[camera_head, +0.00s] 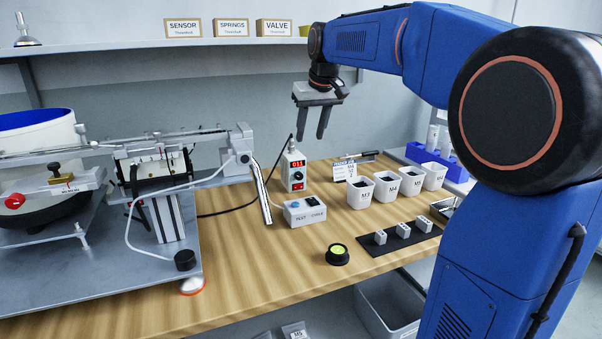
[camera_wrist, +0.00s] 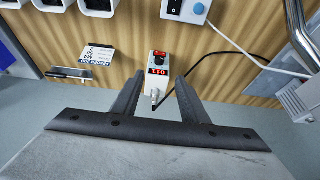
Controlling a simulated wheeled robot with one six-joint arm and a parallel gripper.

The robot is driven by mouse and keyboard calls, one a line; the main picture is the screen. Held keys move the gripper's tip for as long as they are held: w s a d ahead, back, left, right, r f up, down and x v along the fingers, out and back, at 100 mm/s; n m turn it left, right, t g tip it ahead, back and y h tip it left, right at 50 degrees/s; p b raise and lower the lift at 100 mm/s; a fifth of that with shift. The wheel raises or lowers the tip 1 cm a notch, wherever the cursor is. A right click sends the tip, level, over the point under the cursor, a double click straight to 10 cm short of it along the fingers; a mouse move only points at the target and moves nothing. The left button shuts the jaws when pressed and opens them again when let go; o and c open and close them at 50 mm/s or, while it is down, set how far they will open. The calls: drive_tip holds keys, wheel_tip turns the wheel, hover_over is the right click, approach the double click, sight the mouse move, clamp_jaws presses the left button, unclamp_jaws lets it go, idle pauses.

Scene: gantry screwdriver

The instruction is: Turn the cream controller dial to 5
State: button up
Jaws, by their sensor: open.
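The cream controller (camera_head: 293,171) stands upright on the wooden table, with a red lit display that seems to read 011.
A white test box (camera_head: 304,212) with a blue button sits in front of the controller. White bins (camera_head: 361,193) and a small card (camera_head: 345,171) stand to its right. A metal gantry (camera_head: 180,152) fills the left. A black cable runs beside the controller. Bare wood lies at front.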

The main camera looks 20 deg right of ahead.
approach(300, 175)
drive_tip(key=x, duration=0.8)
drive_tip(key=shift+f, duration=0.1)
drive_tip(key=shift+c, duration=0.2)
clamp_jaws()
